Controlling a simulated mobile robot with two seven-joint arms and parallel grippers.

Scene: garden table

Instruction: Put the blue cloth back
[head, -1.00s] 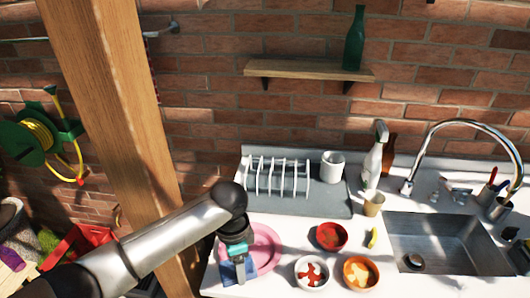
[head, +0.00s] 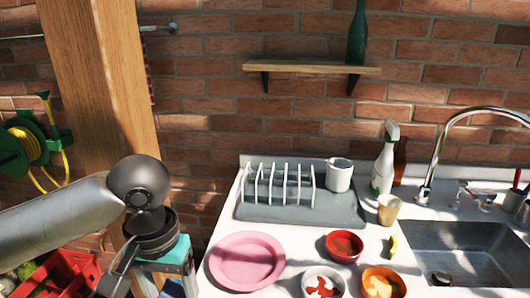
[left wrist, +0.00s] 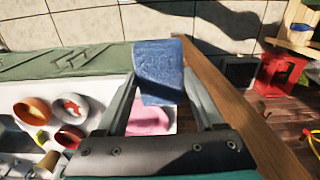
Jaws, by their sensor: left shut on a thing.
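The blue cloth (left wrist: 160,72) hangs between the fingers of my left gripper (left wrist: 163,95) in the left wrist view. The gripper is shut on it. In the head view my left gripper (head: 168,272) is at the lower left, left of the pink plate (head: 247,261) and beside the counter's left end. Only a small piece of the cloth (head: 172,289) shows there, at the bottom edge; the rest is cut off or hidden. My right gripper is not in view.
A grey dish rack (head: 300,208) stands behind the plate. A red bowl (head: 344,246), a white bowl (head: 323,283) and an orange bowl (head: 383,284) stand right of it. A wooden post (head: 105,110) rises behind my left arm. A red crate (head: 60,275) is at lower left.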

